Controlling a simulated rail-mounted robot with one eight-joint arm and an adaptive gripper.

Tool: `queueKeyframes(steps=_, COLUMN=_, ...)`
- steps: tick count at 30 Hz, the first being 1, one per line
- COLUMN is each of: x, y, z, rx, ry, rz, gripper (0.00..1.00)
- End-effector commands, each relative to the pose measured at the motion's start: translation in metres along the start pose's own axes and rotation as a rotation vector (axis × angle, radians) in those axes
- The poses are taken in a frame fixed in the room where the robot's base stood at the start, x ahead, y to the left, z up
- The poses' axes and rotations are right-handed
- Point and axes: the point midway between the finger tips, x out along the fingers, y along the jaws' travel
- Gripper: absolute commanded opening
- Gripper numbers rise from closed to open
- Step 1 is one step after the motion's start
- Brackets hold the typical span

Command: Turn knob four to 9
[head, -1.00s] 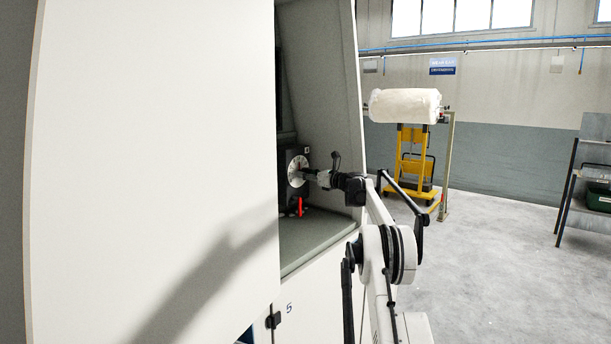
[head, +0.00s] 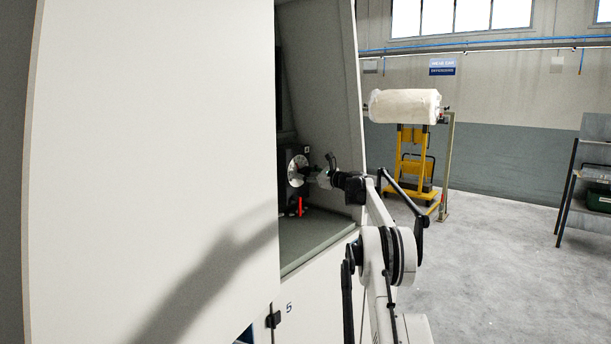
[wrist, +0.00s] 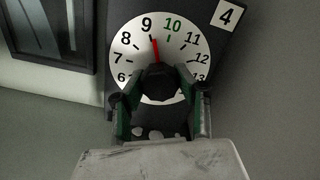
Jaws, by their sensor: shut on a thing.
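Knob four is a black knob (wrist: 160,82) in the middle of a white dial (wrist: 124,52) with black numbers and a green 10. A plate marked 4 (wrist: 227,15) sits at the dial's upper right. The knob's red pointer (wrist: 154,48) points up and slightly left, close to the 9 and left of the 10. My gripper (wrist: 160,92) is shut on the knob, one finger on each side. The lower part of the dial is hidden behind my gripper. In the head view the dial (head: 296,168) is small, with my gripper (head: 312,175) against its front.
The dial is inside a recess of a large pale machine, with a wall (head: 325,100) behind and a grey shelf (head: 310,240) below. A red part (head: 300,206) stands just below the dial. Open floor lies to the right.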

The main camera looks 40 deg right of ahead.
Motion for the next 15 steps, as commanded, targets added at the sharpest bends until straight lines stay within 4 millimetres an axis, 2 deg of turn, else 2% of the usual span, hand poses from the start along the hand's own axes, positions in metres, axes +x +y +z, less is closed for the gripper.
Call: queueKeyframes(steps=15, x=-0.0001, y=0.0002, z=-0.0006, rx=-0.097, ry=0.000, rz=0.001, gripper=0.04)
